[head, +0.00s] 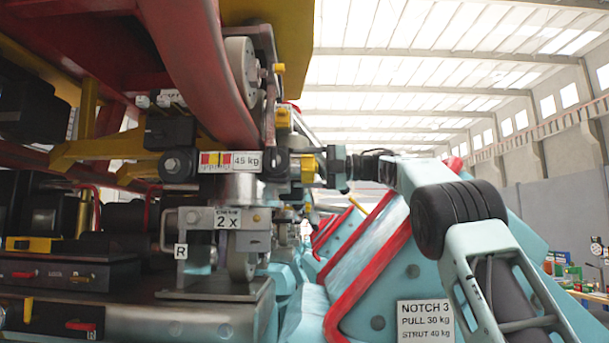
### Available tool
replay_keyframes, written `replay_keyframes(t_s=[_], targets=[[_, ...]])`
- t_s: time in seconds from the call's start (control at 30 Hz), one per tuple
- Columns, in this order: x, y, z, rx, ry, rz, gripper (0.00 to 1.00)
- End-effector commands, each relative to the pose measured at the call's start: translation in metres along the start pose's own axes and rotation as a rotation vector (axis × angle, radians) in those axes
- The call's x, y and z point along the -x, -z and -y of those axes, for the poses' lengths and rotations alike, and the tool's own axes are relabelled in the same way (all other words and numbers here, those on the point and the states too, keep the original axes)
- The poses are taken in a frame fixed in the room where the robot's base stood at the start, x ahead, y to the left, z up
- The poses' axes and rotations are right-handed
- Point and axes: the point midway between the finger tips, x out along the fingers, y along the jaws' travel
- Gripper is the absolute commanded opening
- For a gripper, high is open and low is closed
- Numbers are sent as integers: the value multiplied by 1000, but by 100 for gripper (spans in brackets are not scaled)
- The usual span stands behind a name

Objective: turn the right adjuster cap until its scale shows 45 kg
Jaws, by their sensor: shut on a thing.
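The right adjuster cap looks to be the small yellow piece (307,168) at the right end of the dark adjuster assembly, under the red beam. Left of it is the scale (215,160), with red and yellow segments and a white plate (248,161) that appears to read 45 kg. My gripper (322,167) comes in from the right, level with the cap, and is shut on it. The fingertips are small and partly hidden, so the exact grip cannot be made out.
Below is a grey bracket (200,232) marked 2 X, with an R tag (181,252). A red beam (205,70) curves overhead. At lower right is a teal body with red edging (362,255) and a NOTCH 3 sign (424,320). Open hall lies to the right.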

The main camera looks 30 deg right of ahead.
Motion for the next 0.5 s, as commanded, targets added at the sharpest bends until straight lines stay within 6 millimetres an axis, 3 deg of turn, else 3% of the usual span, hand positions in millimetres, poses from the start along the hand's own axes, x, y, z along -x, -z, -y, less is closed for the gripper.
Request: replay_keyframes(t_s=[0.5], targets=[[0, 0, 2, 134, 2, -3, 44]])
